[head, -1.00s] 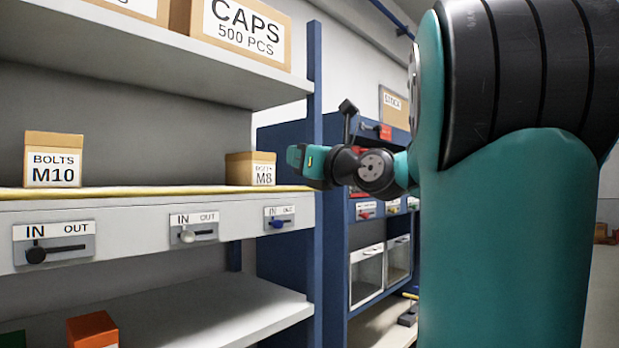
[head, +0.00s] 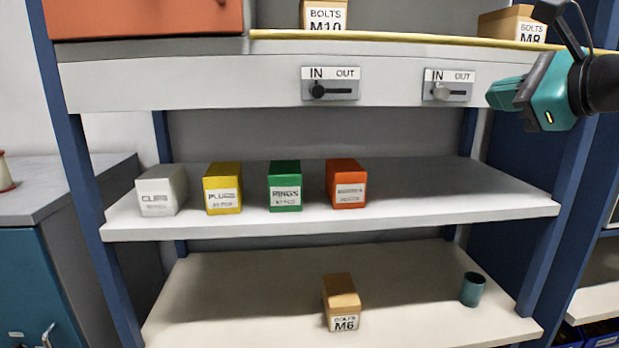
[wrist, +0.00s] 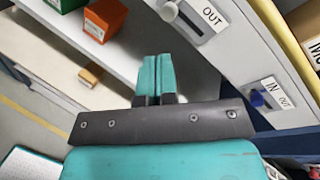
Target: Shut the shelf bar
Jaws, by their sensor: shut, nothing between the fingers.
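My gripper (head: 492,96) is shut and empty, in front of the shelf's grey front rail (head: 200,84) at the right in the head view. It also shows in the wrist view (wrist: 156,62). The rail carries IN/OUT slide plates. A yellow strip (head: 400,42) runs along the shelf edge above the rail.
BOLTS boxes (head: 324,15) stand behind the yellow strip, next to an orange box (head: 145,18). Several small bins, including a red one (head: 346,184), stand on the shelf below. A blue post (head: 570,160) rises at the right. A cup (head: 472,289) stands on the bottom shelf.

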